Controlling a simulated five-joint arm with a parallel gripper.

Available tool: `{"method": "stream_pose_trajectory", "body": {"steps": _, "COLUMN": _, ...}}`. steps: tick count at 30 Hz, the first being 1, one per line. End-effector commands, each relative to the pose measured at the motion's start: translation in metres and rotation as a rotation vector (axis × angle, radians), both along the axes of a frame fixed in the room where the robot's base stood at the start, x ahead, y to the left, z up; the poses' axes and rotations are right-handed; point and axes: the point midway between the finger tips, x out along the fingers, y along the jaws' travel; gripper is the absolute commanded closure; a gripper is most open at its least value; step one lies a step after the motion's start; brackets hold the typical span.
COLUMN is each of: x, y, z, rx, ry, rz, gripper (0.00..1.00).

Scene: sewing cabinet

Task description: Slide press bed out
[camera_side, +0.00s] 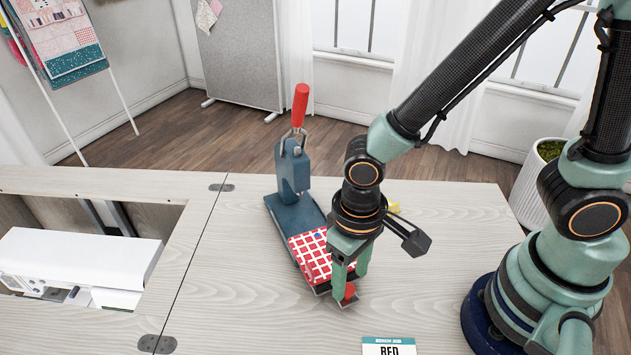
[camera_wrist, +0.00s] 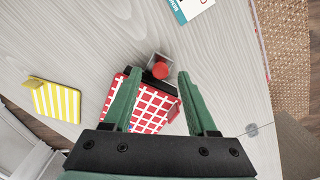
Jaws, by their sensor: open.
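The press (camera_side: 292,172) is blue with a red lever handle (camera_side: 300,105) standing upright. Its sliding bed (camera_side: 322,287) holds a red and white checked cloth (camera_side: 309,253), which also shows in the wrist view (camera_wrist: 155,105). A red knob (camera_side: 350,291) sits at the bed's front end; in the wrist view the red knob (camera_wrist: 160,70) is on a grey bracket. My gripper (camera_side: 350,285) is over the front end, pointing down. In the wrist view its open fingers (camera_wrist: 157,80) stand on either side of the knob, with gaps. I cannot tell whether either finger touches it.
A yellow striped piece (camera_wrist: 55,100) lies on the table beside the press. A white sewing machine (camera_side: 75,265) sits in the cabinet opening at left. The tabletop (camera_side: 240,310) left of the press is clear.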

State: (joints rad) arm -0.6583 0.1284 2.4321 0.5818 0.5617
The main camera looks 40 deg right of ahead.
Motion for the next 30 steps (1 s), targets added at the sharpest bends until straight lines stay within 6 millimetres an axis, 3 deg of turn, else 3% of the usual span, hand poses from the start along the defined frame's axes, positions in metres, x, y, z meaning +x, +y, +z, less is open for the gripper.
{"method": "stream_pose_trajectory", "body": {"steps": 15, "x": 0.001, "y": 0.001, "z": 0.086, "rx": 0.003, "ry": -0.004, "rz": 0.0, "gripper": 0.42}}
{"method": "stream_pose_trajectory", "body": {"steps": 21, "x": 0.0, "y": 0.0, "z": 0.1, "rx": 0.0, "ry": -0.001, "rz": 0.001, "gripper": 0.42}}
{"method": "stream_pose_trajectory", "body": {"steps": 30, "x": 0.0, "y": 0.0, "z": 0.101, "rx": 0.0, "ry": 0.0, "rz": 0.001, "gripper": 0.42}}
